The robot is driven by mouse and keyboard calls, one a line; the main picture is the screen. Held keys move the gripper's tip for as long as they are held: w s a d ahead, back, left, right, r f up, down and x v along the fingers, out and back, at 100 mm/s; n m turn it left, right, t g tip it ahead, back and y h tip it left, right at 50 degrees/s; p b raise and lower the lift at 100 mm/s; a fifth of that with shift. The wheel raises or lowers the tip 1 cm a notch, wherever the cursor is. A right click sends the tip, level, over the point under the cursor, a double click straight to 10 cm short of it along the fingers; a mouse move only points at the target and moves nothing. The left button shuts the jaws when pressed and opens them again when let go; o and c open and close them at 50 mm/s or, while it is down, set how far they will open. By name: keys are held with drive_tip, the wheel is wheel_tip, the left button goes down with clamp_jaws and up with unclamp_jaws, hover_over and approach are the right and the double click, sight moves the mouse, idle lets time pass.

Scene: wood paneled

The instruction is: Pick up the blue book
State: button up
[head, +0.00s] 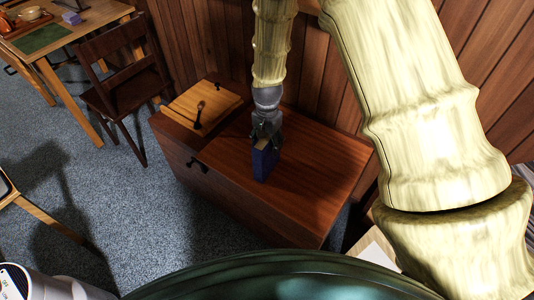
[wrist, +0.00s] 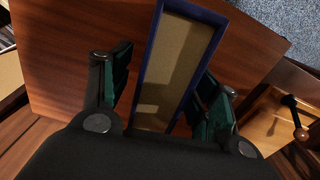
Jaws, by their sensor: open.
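The blue book (head: 263,164) stands upright on the brown wooden chest (head: 320,158) in the head view. In the wrist view the book (wrist: 153,50) shows as a blue cover edge around tan pages, seen end-on. My gripper (head: 264,138) is right above the book, pointing down. In the wrist view my gripper (wrist: 165,95) is open, with one green-padded finger on each side of the book. Gaps show between the fingers and the covers at the upper part. The lower end of the book is hidden behind the gripper body.
A dark chair (head: 122,75) and a desk (head: 60,45) stand at the left. A paneled wall (head: 215,40) rises behind. The chest's right part is clear.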

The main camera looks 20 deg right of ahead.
drive_tip(key=shift+s+f, duration=0.1)
drive_tip(key=shift+f, duration=0.75)
drive_tip(key=shift+c, duration=0.4)
drive_tip(key=c, duration=1.2)
drive_tip(key=shift+c, duration=0.2)
drive_tip(key=shift+r, duration=0.1)
